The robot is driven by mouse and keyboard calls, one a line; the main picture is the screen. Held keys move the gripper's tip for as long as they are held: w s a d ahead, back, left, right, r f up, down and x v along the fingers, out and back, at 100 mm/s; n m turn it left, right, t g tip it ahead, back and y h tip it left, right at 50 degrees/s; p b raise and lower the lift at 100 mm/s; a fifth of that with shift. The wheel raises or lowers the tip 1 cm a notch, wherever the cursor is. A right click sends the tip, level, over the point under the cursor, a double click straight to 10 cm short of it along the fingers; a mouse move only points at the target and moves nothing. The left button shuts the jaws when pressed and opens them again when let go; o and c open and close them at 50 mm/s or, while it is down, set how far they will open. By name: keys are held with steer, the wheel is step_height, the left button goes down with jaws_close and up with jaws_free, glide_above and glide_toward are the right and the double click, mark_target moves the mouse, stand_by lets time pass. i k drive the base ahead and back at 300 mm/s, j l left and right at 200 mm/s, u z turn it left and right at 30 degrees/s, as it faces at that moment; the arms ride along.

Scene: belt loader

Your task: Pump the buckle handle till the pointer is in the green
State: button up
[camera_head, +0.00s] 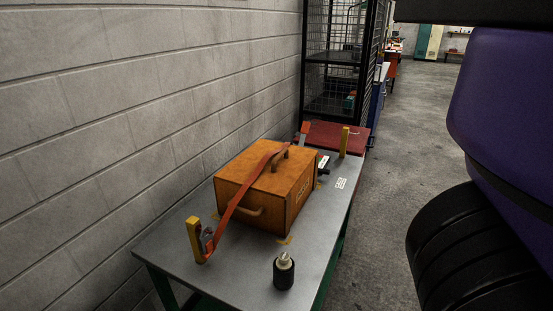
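An orange strap (241,198) runs over the top of a wooden case (249,182) on a grey metal table. Its near end comes down to a yellow post (194,241) at the table's near left. A small dark and pale device (323,166) lies behind the case's right side. It may be the gauge, but no pointer or green zone can be read. My gripper is not in view.
A black cylinder with a pale top (284,272) stands near the table's (248,286) front. Another yellow post (344,141) stands at the far right. A block wall borders the left, a black mesh cage (335,70) the back. Concrete floor (400,130) is open right of the table.

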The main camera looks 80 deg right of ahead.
mark_target(305, 127)
steer(key=k+z, duration=0.1)
steer(key=z, duration=1.3)
steer(key=j+z, duration=0.1)
steer(key=z, duration=0.6)
steer(key=i+j, duration=0.05)
